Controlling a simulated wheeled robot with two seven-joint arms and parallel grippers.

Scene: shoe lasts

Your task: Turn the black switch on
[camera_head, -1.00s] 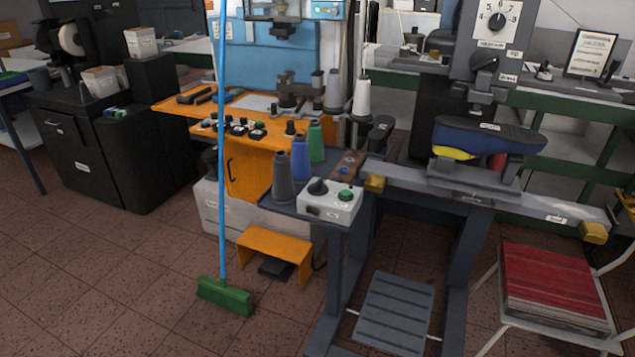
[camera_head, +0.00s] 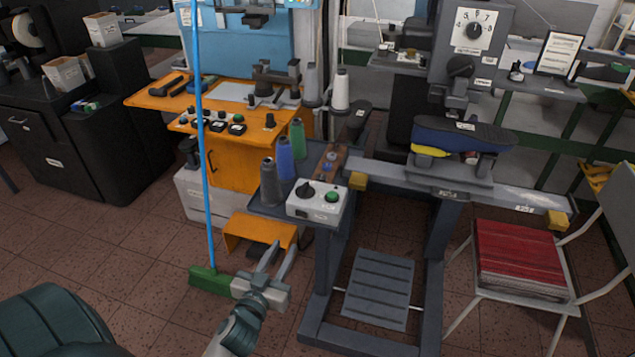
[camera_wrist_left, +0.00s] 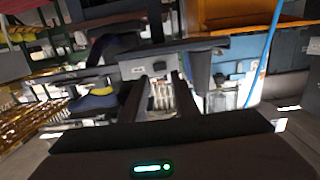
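A pale control box (camera_head: 317,203) sits on the grey stand's front left corner. A black knob (camera_head: 305,190) and a green button (camera_head: 333,196) are on its top. Its front face carries a small dark part and a label. In the left wrist view, which looks turned over, a box face (camera_wrist_left: 150,64) shows a dark square (camera_wrist_left: 159,65) beside a label. My left gripper (camera_head: 279,257) is open and empty, below and left of the box, apart from it. Its two fingers also show in the left wrist view (camera_wrist_left: 161,95). My right gripper is out of view.
Several thread spools (camera_head: 285,158) stand just left of the box. A broom with a blue pole (camera_head: 204,150) and an orange step (camera_head: 258,232) are near my left arm. A footplate (camera_head: 378,288) lies below the stand. A chair holds red sheets (camera_head: 520,255).

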